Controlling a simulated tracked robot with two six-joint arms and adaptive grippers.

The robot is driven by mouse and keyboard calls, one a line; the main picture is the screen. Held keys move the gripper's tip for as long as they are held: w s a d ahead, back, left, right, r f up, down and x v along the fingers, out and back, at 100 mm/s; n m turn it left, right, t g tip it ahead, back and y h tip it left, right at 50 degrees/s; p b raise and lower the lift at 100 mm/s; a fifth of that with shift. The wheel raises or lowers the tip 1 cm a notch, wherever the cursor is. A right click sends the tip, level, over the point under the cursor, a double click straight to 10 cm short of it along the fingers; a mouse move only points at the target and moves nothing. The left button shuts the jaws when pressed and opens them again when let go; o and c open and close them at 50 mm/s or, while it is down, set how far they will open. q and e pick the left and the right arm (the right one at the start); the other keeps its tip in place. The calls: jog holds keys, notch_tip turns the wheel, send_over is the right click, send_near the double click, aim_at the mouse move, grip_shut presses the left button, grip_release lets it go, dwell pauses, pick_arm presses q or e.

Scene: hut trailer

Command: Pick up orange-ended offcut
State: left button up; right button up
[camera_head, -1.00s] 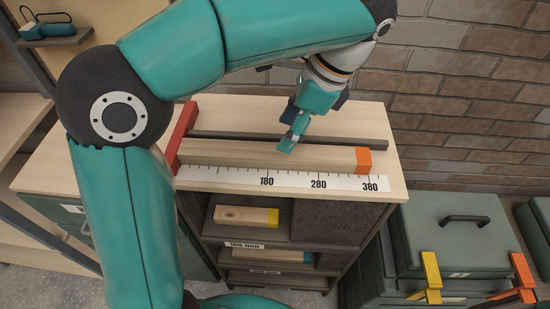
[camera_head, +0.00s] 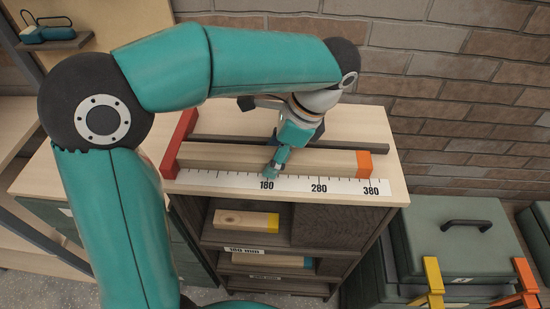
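The orange-ended offcut (camera_head: 325,161) is a long pale wooden bar with an orange right end. It lies flat on the bench top along the white ruler strip (camera_head: 220,180), its left end at the red stop (camera_head: 180,140). The orange end is near the 380 mark. My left gripper (camera_head: 271,171) reaches down from above at the offcut's middle, by the 180 mark. Its fingers overlap the offcut's front side in the picture. I cannot tell whether they touch or close on it. My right gripper is not in view.
A dark rail (camera_head: 350,147) runs behind the offcut. Shelves below hold a yellow-ended offcut (camera_head: 240,219) and a blue-ended offcut (camera_head: 265,260). A green case (camera_head: 465,235) with yellow and orange clamps stands at the right. A brick wall is behind.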

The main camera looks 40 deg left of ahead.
pick_arm(q)
grip_shut()
jog(key=shift+r, duration=0.2)
notch_tip(320, 180, up, 20)
jog(key=p, duration=0.7)
jog(key=shift+f, duration=0.15)
